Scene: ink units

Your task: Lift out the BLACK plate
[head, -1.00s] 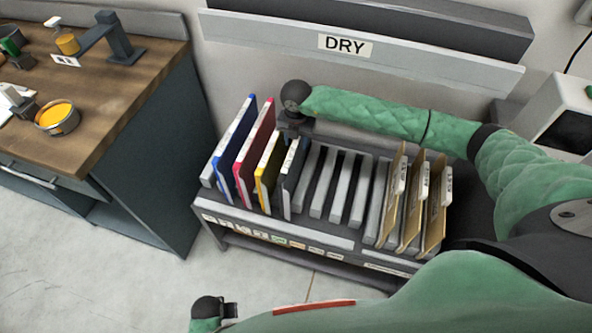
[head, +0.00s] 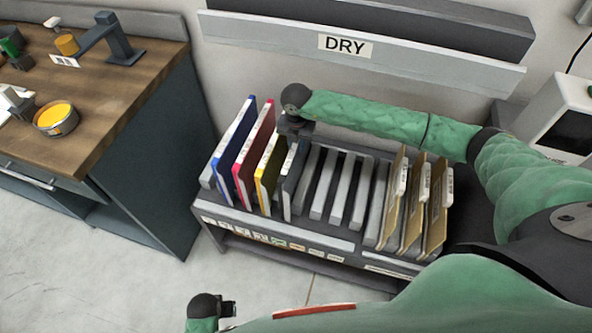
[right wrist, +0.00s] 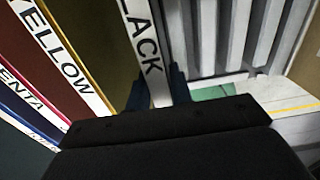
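The BLACK plate (head: 293,180) stands upright in the rack, rightmost of the row of colored plates. Its white labelled edge (right wrist: 144,50) shows in the right wrist view. My right gripper (head: 296,132) is above the top rear part of this plate, pointing down. In the right wrist view its two dark fingers (right wrist: 158,92) lie one on each side of the labelled edge. Whether they touch the plate is not clear. My left gripper (head: 231,309) is low at the front, away from the rack, with nothing visible in it; its opening is too small to judge.
The yellow plate (head: 268,175) stands close to the left, then the magenta (head: 252,150) and blue (head: 234,140) plates. Empty slots lie to the right, then several tan plates (head: 413,205). A DRY-labelled ledge (head: 420,62) runs behind. A wooden counter (head: 110,110) is at left.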

